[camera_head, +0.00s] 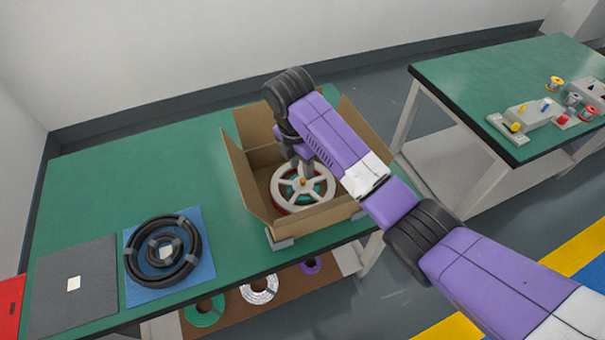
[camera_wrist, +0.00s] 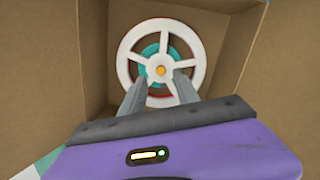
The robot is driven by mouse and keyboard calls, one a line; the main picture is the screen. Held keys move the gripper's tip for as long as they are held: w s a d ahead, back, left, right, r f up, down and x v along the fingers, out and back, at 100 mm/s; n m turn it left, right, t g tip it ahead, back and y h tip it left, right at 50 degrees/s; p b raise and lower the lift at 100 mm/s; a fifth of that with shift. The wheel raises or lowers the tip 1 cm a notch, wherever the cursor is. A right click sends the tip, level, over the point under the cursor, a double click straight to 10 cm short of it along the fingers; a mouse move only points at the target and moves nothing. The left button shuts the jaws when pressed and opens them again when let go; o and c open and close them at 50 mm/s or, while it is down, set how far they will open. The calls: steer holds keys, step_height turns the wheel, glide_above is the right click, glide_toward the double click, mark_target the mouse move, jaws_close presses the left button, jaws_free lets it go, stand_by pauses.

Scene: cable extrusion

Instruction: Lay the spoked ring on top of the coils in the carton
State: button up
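The white spoked ring (camera_head: 331,187) lies flat in the open carton (camera_head: 238,178), with an orange knob at its hub. Red and teal coils (camera_wrist: 151,51) show through and around its spokes, directly beneath it. In the wrist view the whole ring (camera_wrist: 124,69) shows, roughly centred between the carton walls. My gripper (camera_wrist: 160,79) reaches down into the carton over the ring. Its two fingers stand apart, one on each side below the knob in the picture, with a clear gap and nothing held between them. Whether a fingertip touches the ring cannot be told.
The carton's flaps stand up around my arm. Left of it on the green table (camera_head: 95,185) lie black coils (camera_head: 130,262) on a blue sheet and a dark grey mat (camera_head: 60,300). More coils sit on a lower shelf. A second table (camera_head: 470,75) holds small spools.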

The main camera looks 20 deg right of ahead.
step_height(320, 180, up, 8)
steer(key=p, duration=0.2)
steer(key=shift+s+a, duration=0.2)
steer(key=shift+a, duration=0.25)
